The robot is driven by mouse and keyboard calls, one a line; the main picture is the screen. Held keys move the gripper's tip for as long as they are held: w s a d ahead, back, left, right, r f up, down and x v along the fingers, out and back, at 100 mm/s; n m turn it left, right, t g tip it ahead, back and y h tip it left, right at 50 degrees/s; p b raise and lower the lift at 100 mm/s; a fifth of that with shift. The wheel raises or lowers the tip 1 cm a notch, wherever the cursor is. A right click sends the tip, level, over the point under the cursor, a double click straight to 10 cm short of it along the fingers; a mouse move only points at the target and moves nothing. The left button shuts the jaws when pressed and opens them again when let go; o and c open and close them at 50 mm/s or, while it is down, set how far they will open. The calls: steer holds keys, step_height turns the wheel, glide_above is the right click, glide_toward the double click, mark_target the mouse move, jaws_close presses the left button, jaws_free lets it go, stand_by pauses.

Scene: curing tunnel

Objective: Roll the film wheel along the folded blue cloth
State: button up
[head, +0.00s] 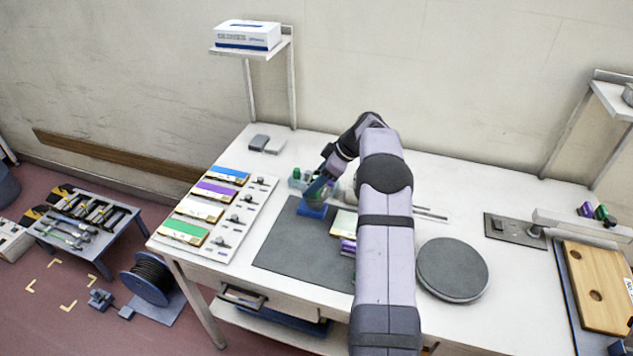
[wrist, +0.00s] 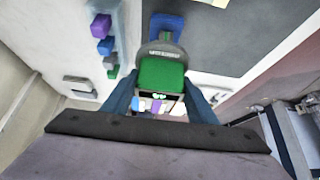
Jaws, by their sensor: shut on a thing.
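My gripper (head: 318,190) is over the dark mat, pointing down. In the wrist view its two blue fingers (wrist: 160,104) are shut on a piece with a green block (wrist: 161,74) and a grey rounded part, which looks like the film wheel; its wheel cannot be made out. A small blue piece, apparently the folded blue cloth (head: 313,211), lies on the mat just below the gripper. It also shows beyond the held piece in the wrist view (wrist: 167,22). Whether the two touch is unclear.
The dark mat (head: 283,251) is bare at its front left. A board (head: 208,245) with coloured packs and knobs lies left. Small bottles stand behind the gripper. A round grey disc (head: 452,269) is right of my arm, with a wooden board (head: 600,292) further right.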

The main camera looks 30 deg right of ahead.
mark_target(304, 188)
steer(key=shift+w+a, duration=0.5)
steer(key=shift+w, duration=0.05)
steer(key=shift+w+a+b, duration=0.2)
steer(key=shift+b, duration=0.1)
steer(key=shift+a, duration=0.1)
steer(key=shift+w+a, duration=0.3)
steer(key=shift+w, duration=0.05)
steer(key=shift+w+a, duration=0.15)
stand_by(0.4)
steer(key=shift+w+a, duration=0.2)
steer(key=shift+a, duration=0.05)
steer(key=shift+r, duration=0.1)
